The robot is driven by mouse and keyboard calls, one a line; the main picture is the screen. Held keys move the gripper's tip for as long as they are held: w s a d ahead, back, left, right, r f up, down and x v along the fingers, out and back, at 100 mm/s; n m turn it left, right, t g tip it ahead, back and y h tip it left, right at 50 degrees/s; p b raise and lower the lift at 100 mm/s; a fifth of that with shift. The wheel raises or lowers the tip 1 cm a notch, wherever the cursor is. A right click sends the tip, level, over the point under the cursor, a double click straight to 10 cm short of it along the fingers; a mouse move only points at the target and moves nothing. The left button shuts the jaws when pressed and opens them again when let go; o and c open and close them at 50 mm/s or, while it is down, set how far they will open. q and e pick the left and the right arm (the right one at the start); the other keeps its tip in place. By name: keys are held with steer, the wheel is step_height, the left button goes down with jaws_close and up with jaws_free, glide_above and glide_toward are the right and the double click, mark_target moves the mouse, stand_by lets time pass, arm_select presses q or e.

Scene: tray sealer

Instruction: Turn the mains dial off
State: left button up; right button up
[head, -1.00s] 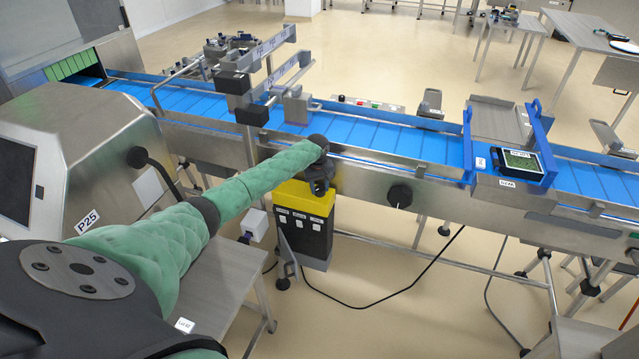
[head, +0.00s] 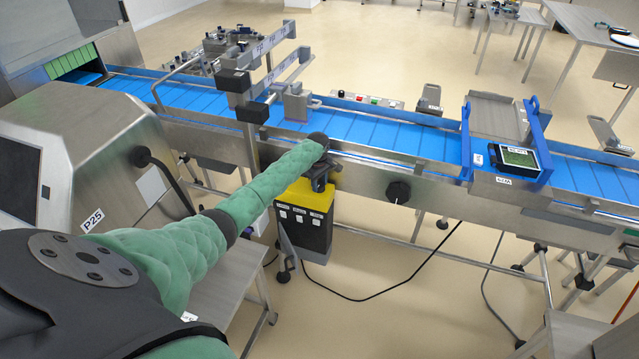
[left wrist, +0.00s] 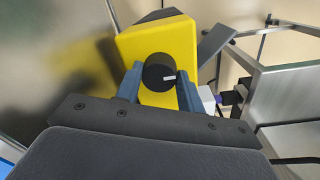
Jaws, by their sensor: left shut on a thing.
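The mains dial (left wrist: 153,72) is a round black knob with a white mark, on the yellow top part (left wrist: 158,40) of a box. In the left wrist view the mark points to the right. My left gripper (left wrist: 158,86) has its two blue-grey fingers on either side of the dial, shut on it. In the head view my left gripper (head: 320,180) is at the yellow-topped black box (head: 302,228) below the conveyor, and the dial is hidden there. My right gripper is not in view.
The blue conveyor (head: 360,130) runs behind the box, with its metal side rail close to my gripper. A black knob (head: 398,192) sits on that rail to the right. A steel machine marked P25 (head: 90,150) stands at the left. A black cable lies on the floor.

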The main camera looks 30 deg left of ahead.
mark_target(319, 185)
arm_select(q)
steer(key=shift+r, duration=0.1)
steer(key=o, duration=1)
steer(key=shift+r+b, duration=0.4)
steer(key=shift+r, duration=0.05)
step_height(319, 185, up, 6)
steer(key=b, duration=0.2)
steer(key=shift+s+a+f+b, duration=0.1)
steer(key=shift+b, duration=0.2)
steer(key=shift+r, duration=0.5)
